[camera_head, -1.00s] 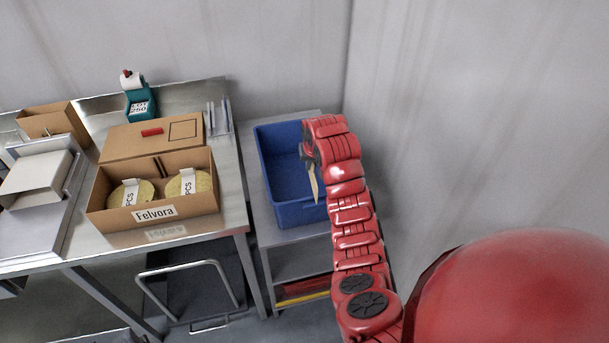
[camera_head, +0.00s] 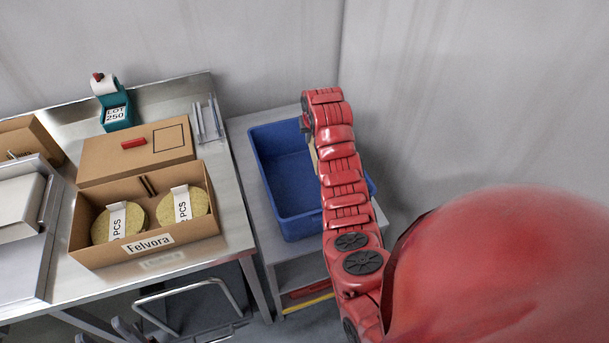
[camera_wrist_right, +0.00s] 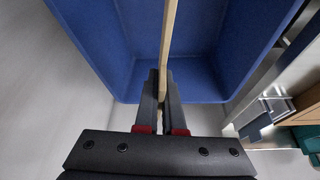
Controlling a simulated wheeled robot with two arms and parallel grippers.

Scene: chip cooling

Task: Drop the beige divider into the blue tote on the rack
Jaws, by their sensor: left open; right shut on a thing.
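The beige divider is a thin upright panel, seen edge-on between the fingers in the right wrist view (camera_wrist_right: 168,38). In the head view only a sliver of the divider (camera_head: 314,158) shows beside my red right arm. My right gripper (camera_wrist_right: 161,84) is shut on the divider and holds it over the blue tote (camera_head: 283,185). The tote's blue inside fills the upper middle of the right wrist view (camera_wrist_right: 110,35). My arm hides the tote's right part. My left gripper (camera_head: 105,334) is open, barely showing at the bottom left, below the table's front edge.
The tote stands on a grey rack (camera_head: 245,130) in the corner by the walls. Left of it, a steel table (camera_head: 225,215) bears an open Felvora carton (camera_head: 85,245) with yellow round packs, and a teal label dispenser (camera_head: 115,118). The tote's visible floor is bare.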

